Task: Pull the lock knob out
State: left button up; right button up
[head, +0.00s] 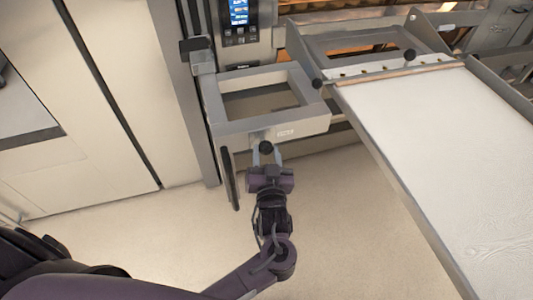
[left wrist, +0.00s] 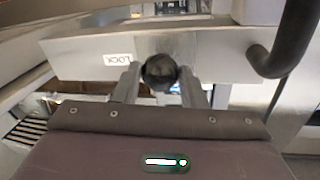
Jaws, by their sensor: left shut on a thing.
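The lock knob (head: 266,147) is a dark round ball on the front face of a grey metal frame (head: 312,122). In the left wrist view the knob (left wrist: 160,70) sits in the middle, with a white label reading "LOCK" (left wrist: 118,59) beside it. My left gripper (head: 265,155) is at the knob from the front, its two fingers (left wrist: 158,88) on either side and shut on it. Any stem behind the knob is hidden. My right gripper is not in view.
A dark vertical handle bar (head: 230,178) hangs left of my gripper; it curves at the upper right in the wrist view (left wrist: 290,40). A long white loader belt (head: 455,150) slopes out on the right. A control panel (head: 240,20) stands above. The floor (head: 160,235) is clear.

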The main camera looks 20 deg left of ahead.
pick_arm(q)
jog(key=shift+d+p+v, duration=0.2)
jog(key=shift+p+v, duration=0.25)
jog(key=shift+v, duration=0.7)
grip_shut()
jog(key=shift+d, duration=0.1)
jog(key=shift+f, duration=0.1)
jog(key=o, duration=1)
grip_release()
jog(key=shift+c, duration=0.2)
jog(key=o, duration=0.3)
jog(key=shift+s, duration=0.1)
